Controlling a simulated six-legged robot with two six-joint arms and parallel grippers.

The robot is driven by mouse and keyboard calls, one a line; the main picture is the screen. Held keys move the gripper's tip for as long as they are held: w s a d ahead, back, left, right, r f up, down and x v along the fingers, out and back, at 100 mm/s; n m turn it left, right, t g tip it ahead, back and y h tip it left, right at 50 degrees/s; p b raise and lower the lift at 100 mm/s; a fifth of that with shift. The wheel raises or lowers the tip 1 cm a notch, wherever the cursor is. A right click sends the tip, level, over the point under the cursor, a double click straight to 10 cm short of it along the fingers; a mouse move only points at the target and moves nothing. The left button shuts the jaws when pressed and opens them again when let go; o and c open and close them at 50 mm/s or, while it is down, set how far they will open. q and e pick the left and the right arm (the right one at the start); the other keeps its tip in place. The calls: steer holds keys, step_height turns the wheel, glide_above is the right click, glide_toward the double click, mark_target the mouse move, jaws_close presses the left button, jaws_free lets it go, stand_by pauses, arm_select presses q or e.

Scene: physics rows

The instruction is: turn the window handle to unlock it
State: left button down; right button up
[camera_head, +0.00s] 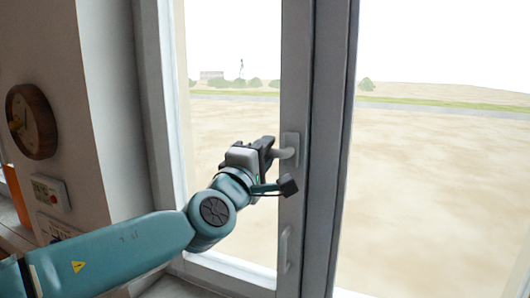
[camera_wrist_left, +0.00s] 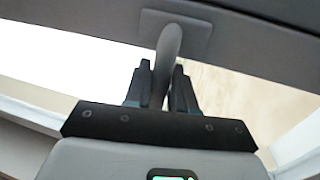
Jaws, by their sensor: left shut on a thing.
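The grey window handle (camera_head: 285,153) sits on a plate on the grey window frame (camera_head: 293,90), and its lever points to the left in the head view. My left gripper (camera_head: 268,147) is at the lever. In the left wrist view the handle (camera_wrist_left: 170,42) runs down from its plate between the two dark fingers of my left gripper (camera_wrist_left: 160,85), which are shut on it. The fingers hide the lever's end in the head view. My right gripper is not in view.
A second, smaller handle (camera_head: 285,249) is lower on the same frame. A round wooden clock (camera_head: 32,121) and a small wall panel (camera_head: 50,193) are on the wall at left. The sill runs below. Beyond the glass is open sandy ground.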

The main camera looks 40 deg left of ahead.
arm_select(q)
steer(key=c, duration=1.1)
jaws_free()
steer(key=v, duration=1.6)
steer(key=shift+s+d+p, duration=0.1)
steer(key=shift+s+p, duration=0.1)
steer(key=shift+p, duration=0.2)
steer(key=shift+w, duration=0.1)
steer(key=shift+f, duration=0.1)
